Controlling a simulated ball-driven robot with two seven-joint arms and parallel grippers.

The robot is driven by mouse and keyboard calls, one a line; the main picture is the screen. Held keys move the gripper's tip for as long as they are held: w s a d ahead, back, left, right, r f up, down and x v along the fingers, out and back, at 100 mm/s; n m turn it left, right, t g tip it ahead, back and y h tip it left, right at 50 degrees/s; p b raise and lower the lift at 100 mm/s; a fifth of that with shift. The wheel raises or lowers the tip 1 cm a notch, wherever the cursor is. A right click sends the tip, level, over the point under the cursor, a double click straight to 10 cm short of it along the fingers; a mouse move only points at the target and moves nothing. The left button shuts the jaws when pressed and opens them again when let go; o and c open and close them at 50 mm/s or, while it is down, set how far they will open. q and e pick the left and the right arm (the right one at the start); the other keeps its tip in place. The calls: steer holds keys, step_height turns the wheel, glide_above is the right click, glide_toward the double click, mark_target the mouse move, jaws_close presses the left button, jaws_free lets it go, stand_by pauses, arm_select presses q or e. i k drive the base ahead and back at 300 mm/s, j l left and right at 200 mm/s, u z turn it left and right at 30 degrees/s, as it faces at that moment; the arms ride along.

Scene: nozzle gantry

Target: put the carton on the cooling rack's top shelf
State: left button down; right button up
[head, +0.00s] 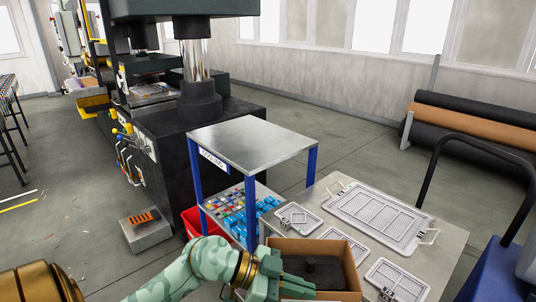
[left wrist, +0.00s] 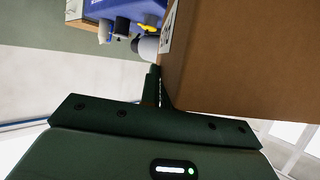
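The carton (head: 352,262) is an open brown box with a dark grey thing inside, low in the middle of the head view. My green left gripper (head: 302,287) is at its near left side, with its fingers along the near wall. They look closed on that wall. In the left wrist view the carton (left wrist: 245,60) fills the upper right, close to the finger (left wrist: 151,86), and hides part of the gripper. I cannot tell whether the carton is lifted. The cooling rack (head: 310,168) has blue posts, a label and a bare steel top shelf (head: 255,140). My right gripper is out of view.
A steel table (head: 440,250) beside the carton holds several metal trays (head: 380,215). The rack's lower shelf (head: 222,212) carries small coloured pieces. A red bin (head: 195,222) stands left of the rack, and a dark press (head: 160,140) behind it. Rolls (head: 475,125) lie at the right.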

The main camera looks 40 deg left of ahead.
mark_target(250, 136)
steer(key=j+u, duration=0.1)
steer(key=j, duration=0.35)
steer(key=i+j+u, duration=0.15)
steer(key=j, duration=0.3)
steer(key=j+u, duration=0.1)
steer(key=j, duration=0.35)
steer(key=i, duration=0.05)
